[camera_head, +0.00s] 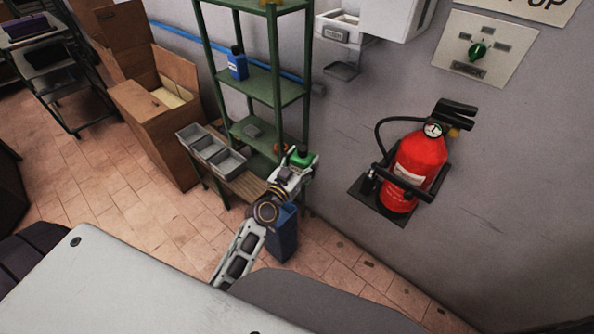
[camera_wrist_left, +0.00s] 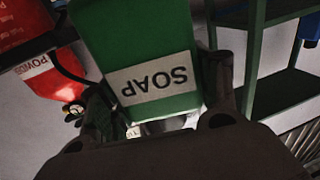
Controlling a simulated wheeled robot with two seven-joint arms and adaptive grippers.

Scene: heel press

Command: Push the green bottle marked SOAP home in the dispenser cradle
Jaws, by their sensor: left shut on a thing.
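The green bottle (camera_head: 301,155) is in my left gripper (camera_head: 296,172), in front of the green shelf rack and clear of the wall. In the left wrist view the bottle (camera_wrist_left: 137,40) fills the upper middle. Its white SOAP label (camera_wrist_left: 152,86) reads upside down, and the dark fingers close on both its sides. A white wall unit (camera_head: 338,27) at the top of the head view, with a small grey tray (camera_head: 342,70) below it, looks like the dispenser cradle. The bottle is apart from it, lower and to the left. My right gripper is not in view.
A red fire extinguisher (camera_head: 415,165) hangs on the wall to the right of my left arm. The green shelf rack (camera_head: 262,84) holds a blue bottle (camera_head: 237,64). Grey bins (camera_head: 208,150) and a blue container (camera_head: 283,236) stand nearby. The wall beneath the white unit is bare.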

